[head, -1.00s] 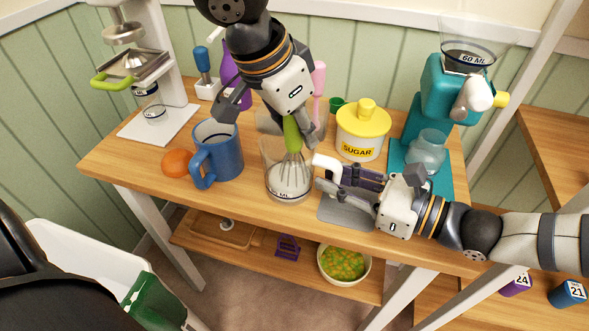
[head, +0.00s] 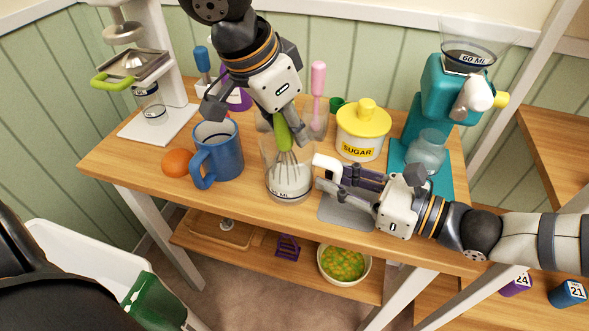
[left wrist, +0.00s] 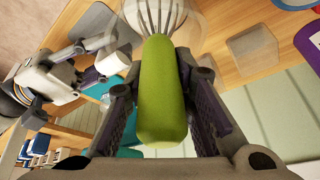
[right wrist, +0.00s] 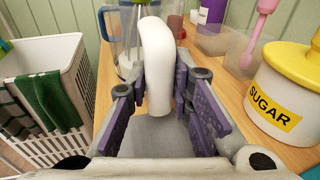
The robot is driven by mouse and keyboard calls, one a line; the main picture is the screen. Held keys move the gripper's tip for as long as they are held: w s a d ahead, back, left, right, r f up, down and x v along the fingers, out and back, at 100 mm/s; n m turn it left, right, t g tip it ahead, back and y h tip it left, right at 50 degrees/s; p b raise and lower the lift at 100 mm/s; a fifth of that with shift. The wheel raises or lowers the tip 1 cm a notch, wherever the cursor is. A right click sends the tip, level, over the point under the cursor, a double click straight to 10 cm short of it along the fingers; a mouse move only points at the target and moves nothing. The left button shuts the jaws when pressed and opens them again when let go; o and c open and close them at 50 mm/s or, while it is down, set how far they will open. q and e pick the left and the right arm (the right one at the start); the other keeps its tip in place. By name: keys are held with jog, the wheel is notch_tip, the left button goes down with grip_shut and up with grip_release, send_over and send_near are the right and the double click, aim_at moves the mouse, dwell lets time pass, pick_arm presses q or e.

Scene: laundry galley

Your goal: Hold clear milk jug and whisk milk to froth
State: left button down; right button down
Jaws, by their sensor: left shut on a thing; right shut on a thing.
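The clear milk jug (head: 272,160) stands upright at the front edge of the table, with white milk (head: 291,182) in its lower part. My right gripper (head: 319,172) comes in from the right and is shut on the jug's white handle (right wrist: 157,65). The whisk's green handle (head: 282,132) is between the fingers of my left gripper (left wrist: 163,80), which is shut on it above the jug. The wire loops (left wrist: 160,14) reach down inside the jug; their lower ends are hidden by milk.
A blue mug (head: 222,160) and an orange (head: 176,163) stand left of the jug. The sugar pot (head: 362,138) is behind right, and the teal grinder (head: 428,100) further right. A grey mat (head: 345,212) lies under my right gripper. A white basket (right wrist: 45,75) stands beside the table.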

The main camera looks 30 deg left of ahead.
jog(key=shift+f, duration=0.2)
pick_arm(q)
jog(key=shift+s+d, duration=0.25)
jog(key=shift+d, duration=0.25)
jog(key=shift+w, duration=0.1)
jog(key=shift+w+d, duration=0.25)
jog(key=shift+w, duration=0.15)
jog(key=shift+w+a, duration=0.25)
jog(key=shift+a, duration=0.15)
